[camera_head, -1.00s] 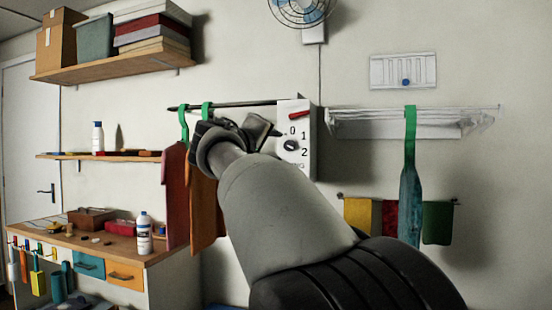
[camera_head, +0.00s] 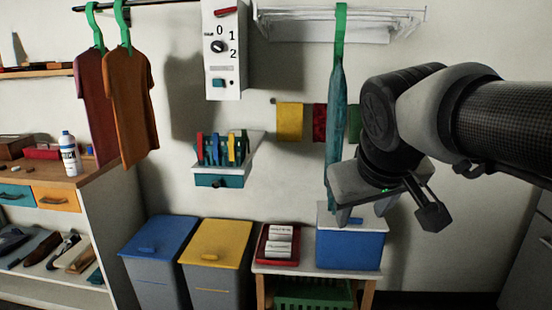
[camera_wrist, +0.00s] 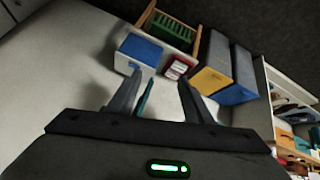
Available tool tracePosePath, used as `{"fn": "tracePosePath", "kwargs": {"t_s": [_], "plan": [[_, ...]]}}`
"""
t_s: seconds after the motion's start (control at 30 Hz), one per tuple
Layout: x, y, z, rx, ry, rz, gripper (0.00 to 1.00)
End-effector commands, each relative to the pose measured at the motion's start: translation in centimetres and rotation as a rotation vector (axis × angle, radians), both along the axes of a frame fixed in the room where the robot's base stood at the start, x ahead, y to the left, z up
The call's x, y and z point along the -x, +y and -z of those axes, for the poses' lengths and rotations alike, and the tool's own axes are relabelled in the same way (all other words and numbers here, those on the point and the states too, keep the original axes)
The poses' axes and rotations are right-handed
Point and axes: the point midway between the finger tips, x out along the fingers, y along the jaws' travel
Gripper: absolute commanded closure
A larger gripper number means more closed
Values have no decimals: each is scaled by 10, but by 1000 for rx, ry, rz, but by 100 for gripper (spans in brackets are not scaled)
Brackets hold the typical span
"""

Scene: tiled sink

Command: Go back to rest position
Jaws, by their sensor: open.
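My gripper (camera_head: 362,216) is at the right of the head view, pointing down above the blue box with a white lid (camera_head: 350,245). My arm reaches in from the right edge. In the wrist view my gripper (camera_wrist: 158,78) has its two fingers apart. The blue box (camera_wrist: 140,50) shows beyond the fingers. Nothing is seen held between them. A thin teal strip shows between the fingers in the wrist view, probably the hanging teal garment (camera_head: 336,120).
A red shirt (camera_head: 95,105) and an orange shirt (camera_head: 130,105) hang at left. A switch box (camera_head: 222,70) and a peg holder (camera_head: 222,165) are on the wall. A blue-lidded bin (camera_head: 158,240) and a yellow-lidded bin (camera_head: 217,243) stand below, beside a small table (camera_head: 300,270).

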Motion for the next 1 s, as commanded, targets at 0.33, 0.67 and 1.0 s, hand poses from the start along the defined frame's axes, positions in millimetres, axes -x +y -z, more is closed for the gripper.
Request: {"fn": "tracePosePath", "kwargs": {"t_s": [0.33, 0.67, 1.0], "plan": [[125, 4, 103, -199, 132, 143, 54], [123, 5, 0, -199, 135, 137, 54], [123, 5, -135, -199, 135, 137, 54]]}}
